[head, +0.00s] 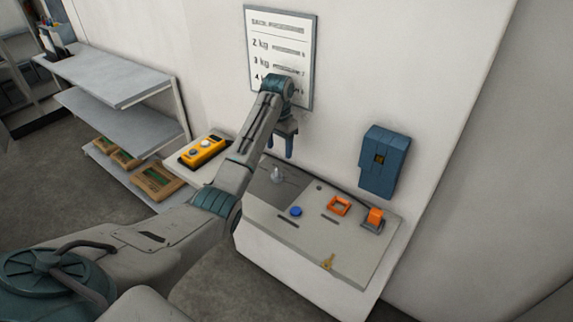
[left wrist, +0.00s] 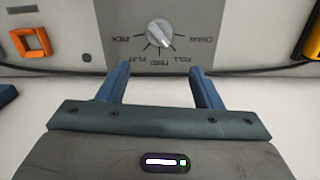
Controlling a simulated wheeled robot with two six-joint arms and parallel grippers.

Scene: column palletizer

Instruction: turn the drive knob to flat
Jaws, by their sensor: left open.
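The drive knob is a pale round knob (head: 277,175) on a grey plate of the sloped console. In the left wrist view the knob (left wrist: 160,33) lies just beyond my fingertips, centred between them. Labels around it appear upside down, FLAT among them below the knob; I cannot tell for sure which label it points at. My left gripper (head: 284,152) hangs above the back of the console, fingers down. In the left wrist view its two blue fingers (left wrist: 160,72) are apart, with nothing between them and not touching the knob. My right gripper is not in view.
The console (head: 300,240) also bears a blue button (head: 296,211), an orange square frame (head: 339,206), an orange switch (head: 375,217) and a small brass item (head: 327,262). A blue wall box (head: 384,160) and a notice board (head: 281,45) are behind. A yellow device (head: 202,151) stands left.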

